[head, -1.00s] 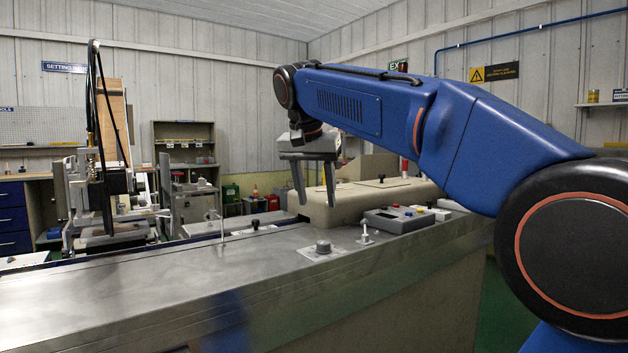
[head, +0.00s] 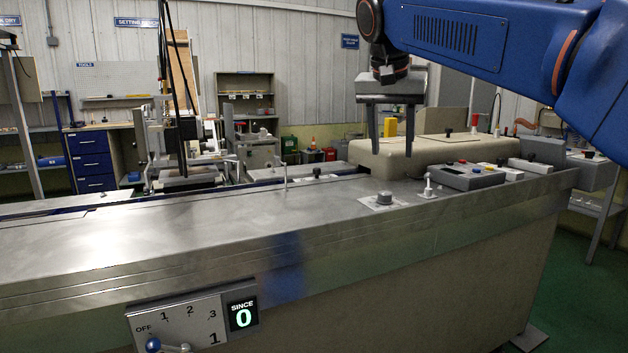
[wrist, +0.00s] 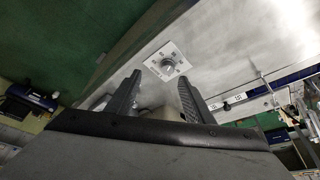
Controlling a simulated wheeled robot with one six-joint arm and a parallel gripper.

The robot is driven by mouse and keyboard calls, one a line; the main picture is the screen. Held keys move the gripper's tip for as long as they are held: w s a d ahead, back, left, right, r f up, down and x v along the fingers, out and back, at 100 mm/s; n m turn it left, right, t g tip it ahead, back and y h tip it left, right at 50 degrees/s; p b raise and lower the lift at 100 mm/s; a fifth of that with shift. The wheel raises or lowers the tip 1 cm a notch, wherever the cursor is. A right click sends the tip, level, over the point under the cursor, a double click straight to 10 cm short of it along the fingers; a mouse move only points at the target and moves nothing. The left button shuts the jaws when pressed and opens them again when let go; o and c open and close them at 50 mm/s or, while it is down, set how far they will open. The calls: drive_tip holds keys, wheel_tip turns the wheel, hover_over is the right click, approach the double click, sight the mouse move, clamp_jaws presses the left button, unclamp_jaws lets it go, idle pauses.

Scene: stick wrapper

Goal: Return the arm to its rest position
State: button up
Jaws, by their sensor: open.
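My gripper (head: 391,155) hangs pointing down at the end of my blue arm in the head view. Its two fingers are apart with nothing between them. It appears above the metal counter (head: 200,225), in front of the beige machine cover (head: 430,150). The wrist view shows both fingers of my gripper (wrist: 158,92) spread and empty, with a grey knob on a white plate (wrist: 167,64) beyond them. My arm reaches in from the upper right of the head view.
A control box with buttons (head: 466,176), a small white lever (head: 428,186) and a grey knob (head: 384,198) sit on the counter. A panel with a dial (head: 180,322) and a "SINCE 0" display (head: 243,315) are on its front.

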drive_tip(key=s+d+f+n, duration=0.2)
drive_tip(key=s+f, duration=0.7)
drive_tip(key=f, duration=0.3)
drive_tip(key=s+d+f+n+y, duration=0.1)
drive_tip(key=s+d+f+n, duration=0.1)
drive_tip(key=s+f, duration=0.7)
drive_tip(key=s+d+f+n+t+y, duration=0.1)
drive_tip(key=s+d+f+n, duration=0.1)
drive_tip(key=s+f, duration=0.7)
wheel_tip(320, 180, down, 7)
drive_tip(key=shift+s+d+r, duration=0.1)
drive_tip(key=shift+s+d, duration=0.15)
drive_tip(key=shift+d, duration=0.1)
